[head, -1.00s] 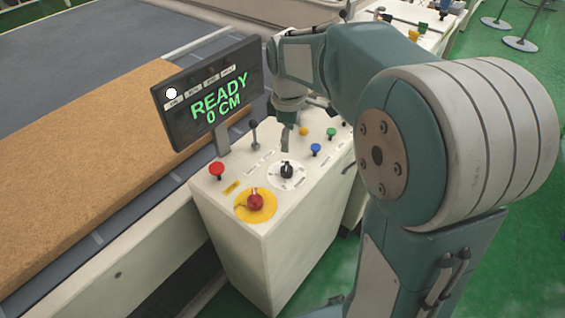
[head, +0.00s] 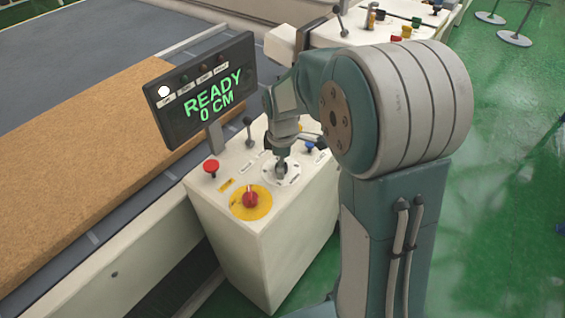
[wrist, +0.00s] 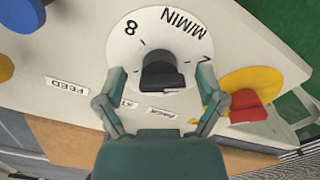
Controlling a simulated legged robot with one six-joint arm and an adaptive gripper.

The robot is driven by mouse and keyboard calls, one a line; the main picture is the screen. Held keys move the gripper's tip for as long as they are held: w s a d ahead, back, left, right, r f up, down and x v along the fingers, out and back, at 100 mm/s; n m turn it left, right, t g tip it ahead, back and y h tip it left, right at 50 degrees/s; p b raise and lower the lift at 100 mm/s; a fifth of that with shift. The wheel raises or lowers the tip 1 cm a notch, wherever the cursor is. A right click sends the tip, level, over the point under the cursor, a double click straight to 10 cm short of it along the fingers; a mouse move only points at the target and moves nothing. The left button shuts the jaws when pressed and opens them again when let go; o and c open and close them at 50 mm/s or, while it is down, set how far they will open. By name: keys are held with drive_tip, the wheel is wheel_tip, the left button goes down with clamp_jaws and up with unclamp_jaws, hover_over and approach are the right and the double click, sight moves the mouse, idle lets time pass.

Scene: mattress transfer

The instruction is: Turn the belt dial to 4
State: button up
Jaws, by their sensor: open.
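The belt dial is a black knob (wrist: 162,76) on a round white plate (wrist: 190,48) with printed marks, among them an 8 and "MIN". In the head view the white plate (head: 294,177) shows on the control box top, and my gripper covers much of the knob. My gripper (wrist: 162,88) is open, with one finger on each side of the knob in the wrist view. I cannot tell whether the fingers touch it. In the head view my gripper (head: 281,166) points down over the dial. The dial's pointer setting is not clear.
A red knob on a yellow disc (head: 265,207) sits in front of the dial. A red button (head: 211,167), a lever (head: 249,130) and a blue button (head: 309,147) are nearby. The screen (head: 207,90) reads READY 0 CM. A tan mattress (head: 80,140) lies at left.

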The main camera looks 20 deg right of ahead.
drive_tip(key=shift+a, duration=0.1)
drive_tip(key=shift+a, duration=0.1)
drive_tip(key=shift+c, duration=1.2)
drive_tip(key=c, duration=0.9)
